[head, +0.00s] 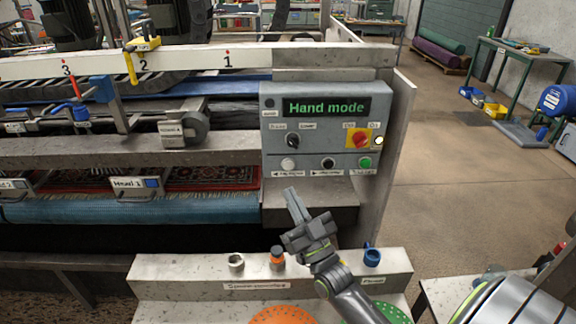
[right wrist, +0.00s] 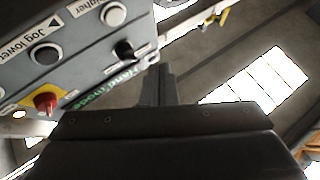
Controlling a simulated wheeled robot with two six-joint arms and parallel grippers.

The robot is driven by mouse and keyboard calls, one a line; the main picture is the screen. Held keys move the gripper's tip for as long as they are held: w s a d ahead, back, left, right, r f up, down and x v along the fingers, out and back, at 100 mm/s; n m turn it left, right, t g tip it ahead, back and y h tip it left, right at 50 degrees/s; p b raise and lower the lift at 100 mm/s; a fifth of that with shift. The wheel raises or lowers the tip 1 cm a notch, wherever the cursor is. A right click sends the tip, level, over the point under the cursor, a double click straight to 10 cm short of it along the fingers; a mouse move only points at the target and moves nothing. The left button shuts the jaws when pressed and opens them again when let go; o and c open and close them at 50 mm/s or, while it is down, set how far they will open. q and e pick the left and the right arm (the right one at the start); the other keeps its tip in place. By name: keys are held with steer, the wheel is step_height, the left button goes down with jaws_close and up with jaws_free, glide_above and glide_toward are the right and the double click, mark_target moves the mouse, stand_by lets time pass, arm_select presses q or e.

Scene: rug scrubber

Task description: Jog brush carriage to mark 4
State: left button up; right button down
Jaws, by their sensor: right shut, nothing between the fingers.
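The control panel (head: 318,130) has a lit display (head: 326,107) reading "Hand mode". Along its lower row are a white button (head: 288,163), a black button (head: 328,163) and a green button (head: 365,163). The labels read jog higher at the white button and jog lower at the black one. The white rail (head: 190,63) shows marks 1, 2 and 3; mark 4 is not in view. A yellow pointer (head: 130,65) hangs over the rail just left of 2. My right gripper (head: 291,192) is shut and empty, below and in front of the white button, apparently apart from it. My left gripper is not in view.
A red-and-yellow switch (head: 358,138) and a black selector knob (head: 291,140) sit on the panel. A ledge with an orange-topped fitting (head: 277,256) and a blue fitting (head: 372,256) lies below my right arm. A red-tipped rod (head: 75,86) stands below mark 3.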

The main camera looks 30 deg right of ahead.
mark_target(288, 165)
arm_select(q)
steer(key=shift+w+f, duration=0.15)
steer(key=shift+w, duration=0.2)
arm_select(e)
steer(key=w+d, duration=0.3)
steer(key=w, duration=0.3)
steer(key=shift+d, duration=0.4)
steer(key=shift+w, duration=0.1)
stand_by(1.3)
steer(key=shift+w+d, duration=0.2)
steer(key=shift+w, duration=0.05)
